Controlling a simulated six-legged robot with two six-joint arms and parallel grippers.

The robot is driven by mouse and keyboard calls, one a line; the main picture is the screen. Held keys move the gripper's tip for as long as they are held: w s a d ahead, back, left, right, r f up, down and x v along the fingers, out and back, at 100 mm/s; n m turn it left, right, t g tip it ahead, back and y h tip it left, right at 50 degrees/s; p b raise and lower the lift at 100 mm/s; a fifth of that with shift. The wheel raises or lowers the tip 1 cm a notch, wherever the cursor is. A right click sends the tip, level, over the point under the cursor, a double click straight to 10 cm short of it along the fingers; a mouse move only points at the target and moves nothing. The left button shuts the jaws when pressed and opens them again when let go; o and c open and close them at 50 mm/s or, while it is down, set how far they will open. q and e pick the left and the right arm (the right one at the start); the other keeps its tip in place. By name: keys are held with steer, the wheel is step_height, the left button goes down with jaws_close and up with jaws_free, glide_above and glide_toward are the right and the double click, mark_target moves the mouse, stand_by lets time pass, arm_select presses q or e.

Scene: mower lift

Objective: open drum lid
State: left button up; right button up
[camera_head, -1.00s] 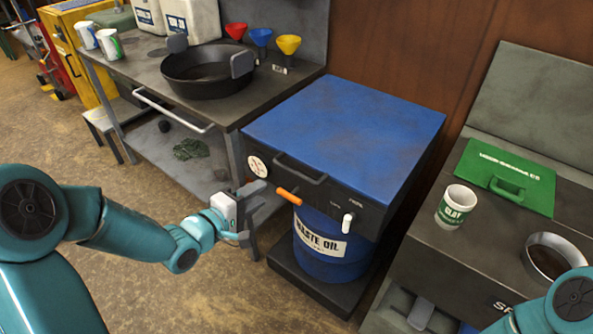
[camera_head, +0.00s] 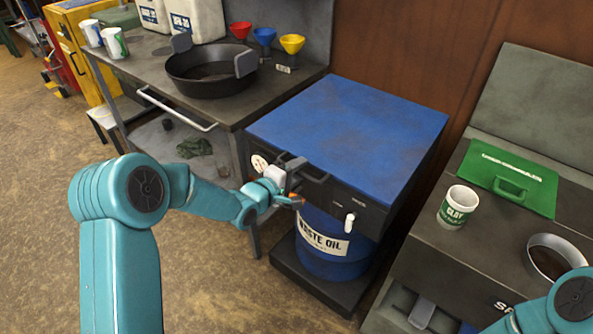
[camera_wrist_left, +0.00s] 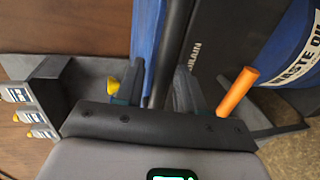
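The waste-oil station has a blue lid (camera_head: 350,130) lying flat and closed on top, with a black bar handle (camera_head: 318,177) at its front edge. A blue drum (camera_head: 325,250) labelled WASTE OIL stands beneath. My left gripper (camera_head: 293,174) is at the left part of the handle. In the left wrist view its two fingers (camera_wrist_left: 158,92) stand apart, with the dark handle bar (camera_wrist_left: 170,45) between them. An orange lever (camera_wrist_left: 237,91) is just beside the right finger; in the head view the gripper mostly hides it. My right gripper is out of view.
A bench to the left holds a black pan (camera_head: 208,72) and several funnels (camera_head: 265,37). To the right, a grey cabinet carries a white cup (camera_head: 457,207) and a green lid (camera_head: 508,177). A small white-tipped lever (camera_head: 349,222) is on the station's front.

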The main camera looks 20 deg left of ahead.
arm_select(q)
jaws_close()
steer(key=shift+r, duration=0.15)
